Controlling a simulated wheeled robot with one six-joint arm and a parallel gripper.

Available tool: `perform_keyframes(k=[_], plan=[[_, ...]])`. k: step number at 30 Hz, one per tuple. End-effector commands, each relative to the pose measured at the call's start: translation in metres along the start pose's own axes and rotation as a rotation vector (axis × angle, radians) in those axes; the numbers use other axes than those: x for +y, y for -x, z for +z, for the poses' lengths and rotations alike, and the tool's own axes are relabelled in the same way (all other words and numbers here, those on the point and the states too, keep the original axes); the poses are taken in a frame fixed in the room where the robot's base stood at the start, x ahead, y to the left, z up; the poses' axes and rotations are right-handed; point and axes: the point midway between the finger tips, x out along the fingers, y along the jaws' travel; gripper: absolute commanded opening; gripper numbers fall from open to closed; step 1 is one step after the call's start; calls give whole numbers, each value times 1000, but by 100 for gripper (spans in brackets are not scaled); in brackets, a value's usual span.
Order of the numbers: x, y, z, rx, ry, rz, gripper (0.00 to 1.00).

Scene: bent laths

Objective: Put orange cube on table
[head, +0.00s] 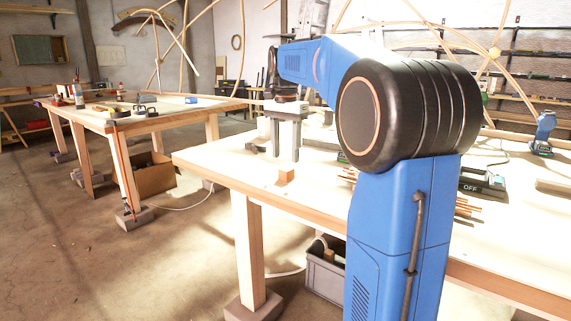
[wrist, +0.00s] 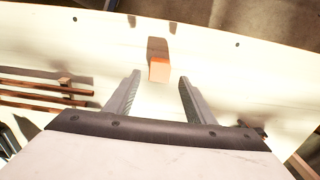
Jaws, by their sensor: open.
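The orange cube (head: 286,175) sits on the near workbench (head: 222,164), close to its left corner and front edge. In the wrist view the cube (wrist: 159,70) lies on the pale tabletop, ahead of and between my fingertips, with its shadow beside it. My gripper (head: 290,145) points down above the bench, up and slightly right of the cube in the head view. In the wrist view my gripper (wrist: 158,80) has its two fingers wide apart with nothing between them. The cube is apart from both fingers.
Several thin wooden sticks (wrist: 45,92) lie left of my gripper in the wrist view. A box marked OFF (head: 482,184) and a blue drill (head: 543,133) are on the bench's right. A second table (head: 105,125) stands at the left. The tabletop around the cube is clear.

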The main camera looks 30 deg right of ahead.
Motion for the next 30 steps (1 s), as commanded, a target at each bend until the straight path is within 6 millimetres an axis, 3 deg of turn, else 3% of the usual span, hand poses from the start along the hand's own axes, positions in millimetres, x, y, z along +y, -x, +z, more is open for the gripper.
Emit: perform_keyframes(k=[6, 13, 23, 26, 30], plan=[[0, 40, 0, 1, 0, -1, 49], [0, 62, 0, 0, 0, -1, 49], [2, 65, 3, 2, 9, -3, 49], [8, 61, 15, 11, 51, -14, 49], [27, 47, 48, 36, 170, -44, 49]])
